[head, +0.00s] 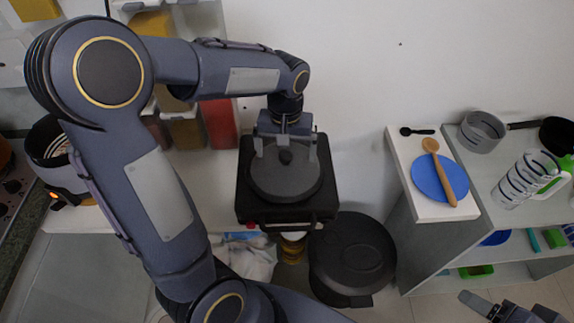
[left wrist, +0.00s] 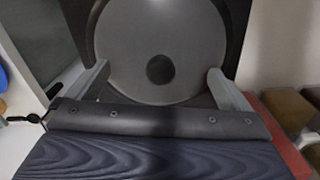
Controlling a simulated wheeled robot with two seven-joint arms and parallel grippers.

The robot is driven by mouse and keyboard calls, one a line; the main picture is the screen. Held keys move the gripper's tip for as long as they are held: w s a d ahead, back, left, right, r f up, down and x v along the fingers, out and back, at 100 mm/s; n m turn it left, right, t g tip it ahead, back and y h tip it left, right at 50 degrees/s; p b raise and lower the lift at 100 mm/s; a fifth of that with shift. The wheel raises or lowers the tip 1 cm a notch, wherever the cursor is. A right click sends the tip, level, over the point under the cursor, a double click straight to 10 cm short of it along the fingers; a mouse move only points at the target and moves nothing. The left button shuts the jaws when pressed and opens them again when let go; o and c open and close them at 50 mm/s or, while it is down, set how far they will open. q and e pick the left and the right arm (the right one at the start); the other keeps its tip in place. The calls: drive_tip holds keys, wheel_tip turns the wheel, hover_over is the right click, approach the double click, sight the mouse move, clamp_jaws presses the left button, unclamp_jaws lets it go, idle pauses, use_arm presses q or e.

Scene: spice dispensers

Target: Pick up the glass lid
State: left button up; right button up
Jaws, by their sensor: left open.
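The glass lid (head: 285,178) is a round grey disc with a dark round knob at its centre. It lies on top of a black square appliance (head: 245,205) on the counter, in the middle of the head view. My left gripper (head: 285,150) is open above the lid, with its two fingers spread on either side of the knob. In the left wrist view the lid (left wrist: 160,88) fills the upper middle, and the knob lies between the open fingers and beyond them. Whether the fingers touch the lid I cannot tell. My right gripper (head: 490,308) shows only partly at the bottom right.
A red box (head: 220,125) and other containers stand left of the appliance. A dark lidded bin (head: 352,255) is on the floor below right. A shelf at right holds a blue plate (head: 440,177), a wooden spoon (head: 438,170) and a grey pot (head: 482,132).

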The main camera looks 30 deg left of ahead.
use_arm(q)
wheel_tip(320, 180, down, 2)
